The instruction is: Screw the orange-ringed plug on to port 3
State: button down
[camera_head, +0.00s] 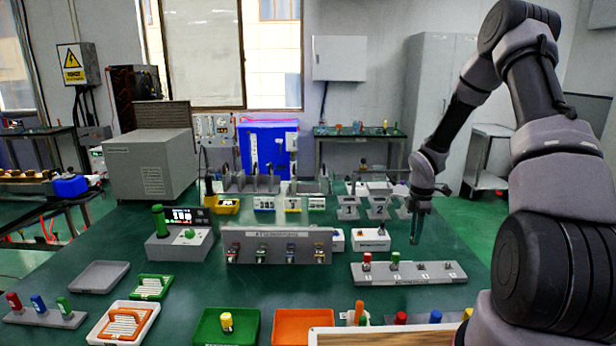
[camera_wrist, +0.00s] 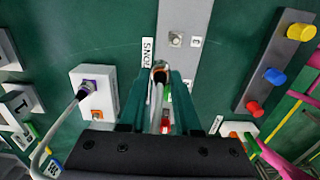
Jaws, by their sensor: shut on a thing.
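My gripper (camera_head: 416,240) points down above the grey port strip (camera_head: 435,275), apart from it. In the wrist view its two teal fingers (camera_wrist: 160,88) are shut on the orange-ringed plug (camera_wrist: 160,74), whose orange and dark end shows between the fingertips. A pale cable runs back from the plug between the fingers. Port 3 (camera_wrist: 175,39), a small metal socket beside a "3" label, is bare and lies just beyond the fingertips. In the head view, a red plug (camera_head: 367,260) and a green plug (camera_head: 395,259) stand upright on the strip's left half.
A white box (camera_wrist: 95,92) with a purple-ringed connector and cable stands left of my fingers. A rack with yellow, blue and red plugs (camera_wrist: 274,75) is at the right. In the head view, a grey panel with several connectors (camera_head: 277,246) stands left of the strip.

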jog(key=shift+d, duration=0.1)
jog(key=s+d, duration=0.2)
jog(key=shift+s+d+f, duration=0.15)
jog(key=shift+s+d, duration=0.1)
jog(key=shift+d, duration=0.05)
jog(key=shift+f, duration=0.1)
dwell(0.4)
jog(key=shift+f, duration=2.85)
jog(key=shift+f, duration=0.45)
jog(key=c, duration=0.5)
grip_release()
jog(key=shift+c, duration=0.2)
